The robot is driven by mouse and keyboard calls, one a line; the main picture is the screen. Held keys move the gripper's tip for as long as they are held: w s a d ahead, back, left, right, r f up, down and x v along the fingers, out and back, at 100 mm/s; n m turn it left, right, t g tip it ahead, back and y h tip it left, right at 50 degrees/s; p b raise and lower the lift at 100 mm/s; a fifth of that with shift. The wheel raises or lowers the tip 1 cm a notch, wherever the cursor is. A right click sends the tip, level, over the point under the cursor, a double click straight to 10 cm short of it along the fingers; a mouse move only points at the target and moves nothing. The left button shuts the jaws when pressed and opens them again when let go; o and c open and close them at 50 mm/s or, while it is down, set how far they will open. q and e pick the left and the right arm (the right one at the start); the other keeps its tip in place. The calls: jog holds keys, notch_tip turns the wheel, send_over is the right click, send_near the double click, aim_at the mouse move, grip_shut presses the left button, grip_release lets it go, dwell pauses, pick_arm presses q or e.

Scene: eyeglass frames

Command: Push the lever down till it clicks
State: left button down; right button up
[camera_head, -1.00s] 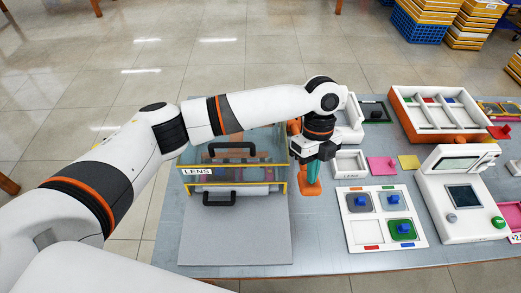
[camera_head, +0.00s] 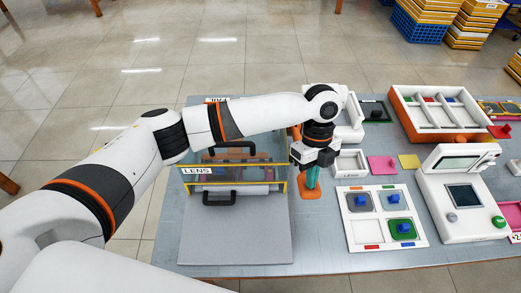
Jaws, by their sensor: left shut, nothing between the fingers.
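My left gripper (camera_head: 312,180) points down at the right side of the LENS-labelled clear box and is shut, with nothing seen in it. An orange part (camera_head: 315,194) shows just below the fingertips, and another orange piece (camera_head: 296,132) shows behind my wrist. These may belong to the lever, but my arm hides most of it, and I cannot tell whether the fingers touch it. My right gripper is not in view.
The clear box (camera_head: 198,171) with black handles stands on a grey board (camera_head: 235,238) to the left. To the right are a white tray (camera_head: 361,238) with coloured pieces, a white device with a screen (camera_head: 435,205), and an orange-white divided crate (camera_head: 402,112).

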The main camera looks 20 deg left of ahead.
aim_at(309, 196)
pick_arm(q)
jog(key=shift+x, duration=1.3)
jog(key=shift+w+b+x, duration=0.15)
jog(key=shift+b+x, duration=0.3)
jog(key=shift+x, duration=0.5)
jog(key=shift+w+b+x, duration=0.15)
jog(key=shift+b+x, duration=0.25)
jog(key=shift+x, duration=0.55)
jog(key=shift+a+f, duration=0.1)
jog(key=shift+f, duration=0.1)
